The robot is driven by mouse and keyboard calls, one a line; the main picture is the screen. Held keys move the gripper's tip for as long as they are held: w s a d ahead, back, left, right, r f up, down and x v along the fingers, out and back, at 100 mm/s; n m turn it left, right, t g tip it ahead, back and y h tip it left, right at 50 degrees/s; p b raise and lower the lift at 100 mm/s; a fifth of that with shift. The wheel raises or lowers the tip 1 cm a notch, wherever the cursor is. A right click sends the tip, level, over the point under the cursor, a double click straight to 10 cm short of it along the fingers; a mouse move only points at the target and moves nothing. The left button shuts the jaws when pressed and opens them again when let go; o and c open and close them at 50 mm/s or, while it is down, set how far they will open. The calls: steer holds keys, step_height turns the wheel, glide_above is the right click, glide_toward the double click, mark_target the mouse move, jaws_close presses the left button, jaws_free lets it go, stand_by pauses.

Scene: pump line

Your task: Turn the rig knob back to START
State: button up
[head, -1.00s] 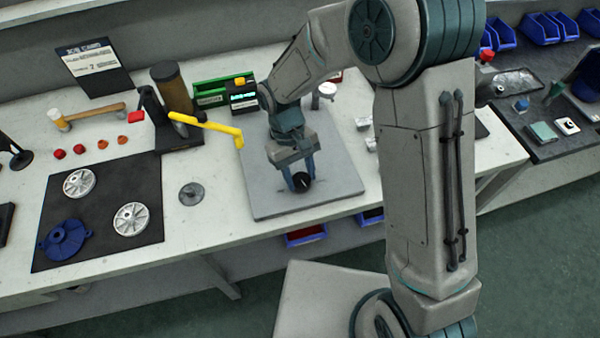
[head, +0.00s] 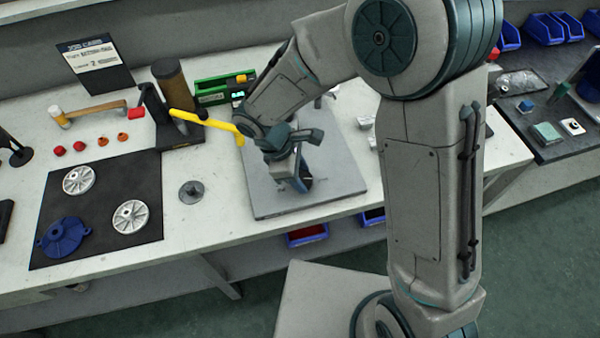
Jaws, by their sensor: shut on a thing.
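The rig's grey base plate (head: 335,190) lies on the white bench, right of the black mat. The black rig knob (head: 307,183) stands on the front part of this plate, and only a small dark part of it shows. My gripper (head: 302,184) points down at the knob with its blue fingers around it, shut on it. The wrist is rolled so that the fingers hide most of the knob. The knob's pointer and any START mark cannot be read.
A yellow lever (head: 205,123) reaches toward the plate's left edge, close to my wrist. A black mat (head: 100,235) holds silver wheels and a blue flange (head: 65,238). A metal disc (head: 190,192) lies between mat and plate. A hammer (head: 95,112) lies behind the mat.

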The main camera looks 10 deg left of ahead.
steer(key=shift+s+n+t+y, duration=0.15)
steer(key=shift+n+t, duration=0.25)
steer(key=shift+n, duration=0.6)
steer(key=shift+n+t+y, duration=0.15)
steer(key=shift+n+t, duration=0.25)
steer(key=shift+n, duration=0.6)
steer(key=o, duration=1)
steer(key=shift+c, duration=0.2)
steer(key=shift+r, duration=0.15)
steer(key=v, duration=1.3)
steer(key=shift+r, duration=0.25)
steer(key=shift+s+a, duration=0.15)
